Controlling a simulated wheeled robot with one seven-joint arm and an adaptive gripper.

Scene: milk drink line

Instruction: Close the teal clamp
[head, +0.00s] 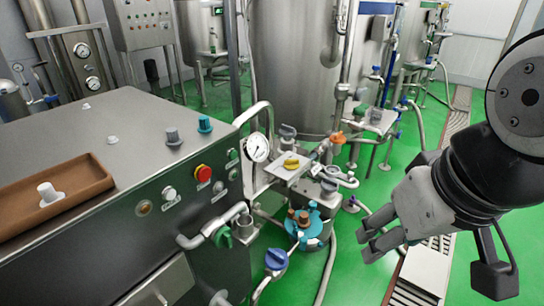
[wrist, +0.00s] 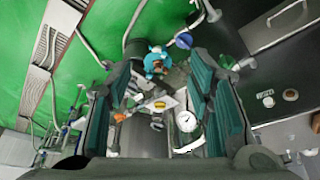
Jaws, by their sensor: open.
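The teal clamp (head: 318,229) appears as a teal ring-shaped part with brown and dark knobs, low on the pipework right of the steel cabinet. In the wrist view it is a small teal shape (wrist: 153,64) seen far off between the fingers. Whether it is open or closed is too small to tell. My gripper (head: 370,238) is at the right of the head view, apart from the clamp and to its right, empty. In the wrist view my gripper (wrist: 160,80) has its two fingers spread wide.
A steel cabinet (head: 120,170) with knobs, a red button (head: 203,173) and a brown tray (head: 85,178) fills the left. A gauge (head: 257,147), pipes and a small plate with a yellow item (head: 291,164) crowd around the clamp. Green floor (head: 345,272) is open nearby.

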